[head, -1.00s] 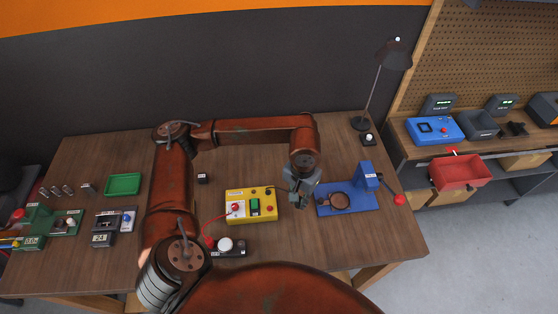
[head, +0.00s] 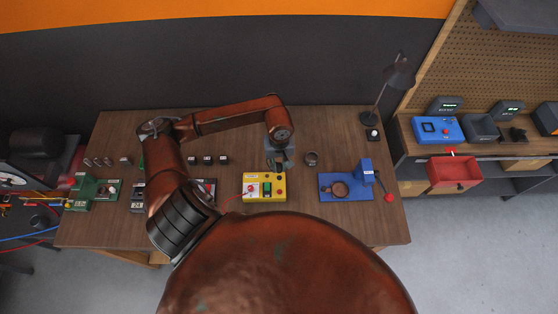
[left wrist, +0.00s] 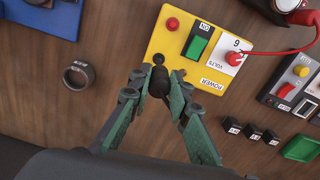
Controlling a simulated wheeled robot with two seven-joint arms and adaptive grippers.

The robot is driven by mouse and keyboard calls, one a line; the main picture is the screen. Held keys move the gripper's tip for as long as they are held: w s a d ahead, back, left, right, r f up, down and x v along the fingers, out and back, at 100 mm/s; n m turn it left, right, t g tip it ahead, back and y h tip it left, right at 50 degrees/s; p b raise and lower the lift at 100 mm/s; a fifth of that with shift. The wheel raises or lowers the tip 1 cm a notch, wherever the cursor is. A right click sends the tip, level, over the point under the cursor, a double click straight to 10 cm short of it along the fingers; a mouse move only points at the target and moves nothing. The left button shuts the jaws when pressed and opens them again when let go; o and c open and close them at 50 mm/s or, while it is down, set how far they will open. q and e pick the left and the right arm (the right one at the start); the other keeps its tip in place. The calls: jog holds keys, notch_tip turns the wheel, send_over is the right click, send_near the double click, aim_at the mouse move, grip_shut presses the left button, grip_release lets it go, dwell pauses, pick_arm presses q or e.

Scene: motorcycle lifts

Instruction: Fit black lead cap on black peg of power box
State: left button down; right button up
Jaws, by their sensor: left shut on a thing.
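The yellow power box (head: 264,196) lies on the table in the head view, and its face with a green switch shows in the left wrist view (left wrist: 178,50). My left gripper (head: 279,165) is at the box's far right edge. In the left wrist view my left gripper (left wrist: 158,84) is shut on the black lead cap (left wrist: 157,88), largely hidden between the fingertips. A small round black part (left wrist: 158,58), apparently the black peg, shows just beyond the tips. I cannot tell whether cap and peg touch. A red lead cap (left wrist: 235,58) sits on the box. My right gripper is not in view.
A dark ring (left wrist: 78,75) stands on the table near the box; it also shows in the head view (head: 312,158). A blue fixture (head: 345,191) with a red-knobbed lever is to the right. Several small black blocks (head: 208,160) stand left of the gripper.

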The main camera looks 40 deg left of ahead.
pick_arm(q)
jog(key=shift+s, duration=0.1)
jog(key=shift+w+f, duration=0.25)
jog(key=shift+f, duration=0.3)
jog(key=shift+f+b, duration=0.3)
notch_tip(320, 180, down, 2)
jog(key=shift+s+b, duration=0.15)
jog(key=shift+b, duration=0.65)
jog(key=shift+f+b, duration=0.25)
jog(key=shift+b, duration=0.05)
jog(key=shift+f, duration=0.15)
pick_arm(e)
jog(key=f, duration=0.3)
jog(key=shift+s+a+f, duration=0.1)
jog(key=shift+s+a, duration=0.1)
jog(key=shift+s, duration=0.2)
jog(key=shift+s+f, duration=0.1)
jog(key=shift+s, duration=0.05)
